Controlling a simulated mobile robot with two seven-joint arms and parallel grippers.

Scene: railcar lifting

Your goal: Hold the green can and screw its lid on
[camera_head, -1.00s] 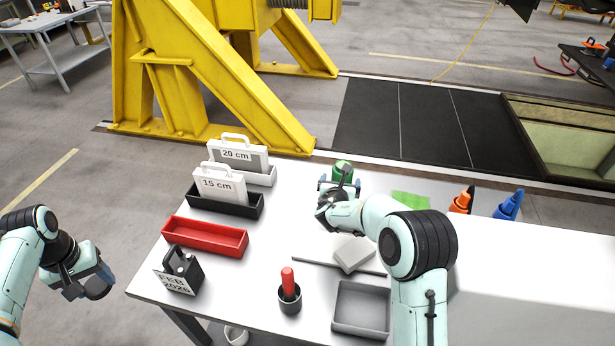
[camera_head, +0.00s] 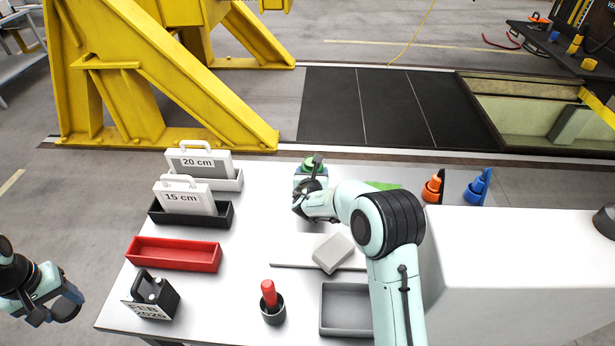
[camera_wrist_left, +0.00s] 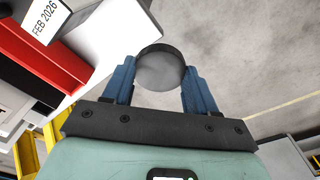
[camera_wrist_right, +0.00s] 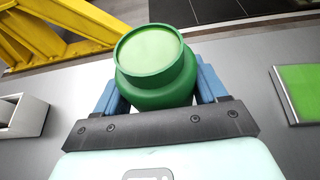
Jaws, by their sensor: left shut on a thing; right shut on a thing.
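The green can (camera_head: 314,163) stands at the far side of the white table in the head view. My right gripper (camera_head: 311,180) is shut around it. In the right wrist view the can (camera_wrist_right: 155,65) sits between the blue fingers (camera_wrist_right: 157,95), its round light-green top facing the camera. My left gripper (camera_head: 58,308) is left of the table, beyond its edge and far from the can. In the left wrist view its blue fingers (camera_wrist_left: 160,85) are shut on a round, dark-rimmed grey lid (camera_wrist_left: 160,72). The lid is hard to make out in the head view.
On the table (camera_head: 235,260) are a red tray (camera_head: 175,255), the 15 cm and 20 cm holders, a date block (camera_head: 150,297), a cup with a red-handled tool (camera_head: 272,305), a grey tray (camera_head: 345,312) and a green pad (camera_head: 383,186). Orange (camera_head: 432,188) and blue (camera_head: 478,188) items stand right.

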